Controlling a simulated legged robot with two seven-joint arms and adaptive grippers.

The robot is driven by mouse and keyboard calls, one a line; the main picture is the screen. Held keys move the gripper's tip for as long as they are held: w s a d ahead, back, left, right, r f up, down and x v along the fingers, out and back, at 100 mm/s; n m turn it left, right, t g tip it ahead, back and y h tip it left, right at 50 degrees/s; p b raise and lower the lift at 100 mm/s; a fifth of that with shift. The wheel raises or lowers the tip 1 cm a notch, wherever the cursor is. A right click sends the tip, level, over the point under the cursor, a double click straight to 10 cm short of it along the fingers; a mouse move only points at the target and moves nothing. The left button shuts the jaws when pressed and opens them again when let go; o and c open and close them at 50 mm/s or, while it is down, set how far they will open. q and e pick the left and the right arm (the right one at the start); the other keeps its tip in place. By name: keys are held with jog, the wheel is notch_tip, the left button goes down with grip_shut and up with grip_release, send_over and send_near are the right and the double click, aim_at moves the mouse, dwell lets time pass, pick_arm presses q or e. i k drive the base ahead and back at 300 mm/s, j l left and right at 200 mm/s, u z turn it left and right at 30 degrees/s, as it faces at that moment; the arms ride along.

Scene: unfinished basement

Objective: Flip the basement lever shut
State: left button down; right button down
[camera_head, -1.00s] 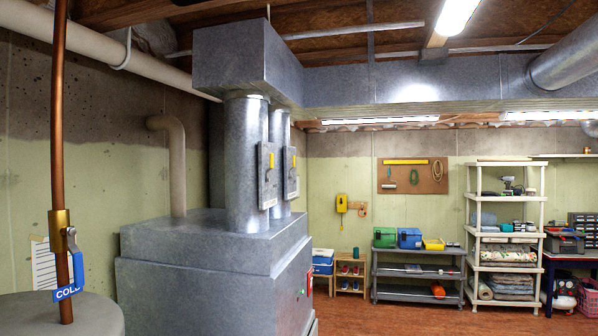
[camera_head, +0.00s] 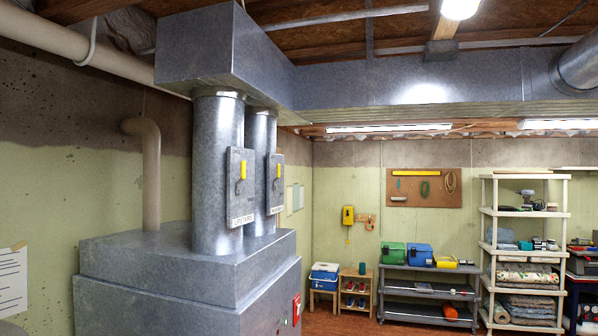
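Two grey lever plates are mounted on two round metal ducts above the furnace (camera_head: 190,275). The nearer lever (camera_head: 243,171) has a yellow grip pointing up, and its white label (camera_head: 242,220) seems to read "UPSTAIRS". The farther lever (camera_head: 279,171) also has a yellow grip pointing up. The label (camera_head: 277,210) under it is too small to read. Neither of my grippers is in view, and nothing touches the levers.
The wide furnace top stands below the levers, with a metal duct (camera_head: 220,45) overhead. A pale bent pipe (camera_head: 151,185) rises at the left. Shelves (camera_head: 428,290) and a pegboard (camera_head: 422,187) stand at the far wall. Red floor (camera_head: 340,325) shows right of the furnace.

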aim_at(278, 166)
jog(key=i+l, duration=2.35)
jog(key=l, duration=0.15)
jog(key=u, duration=1.35)
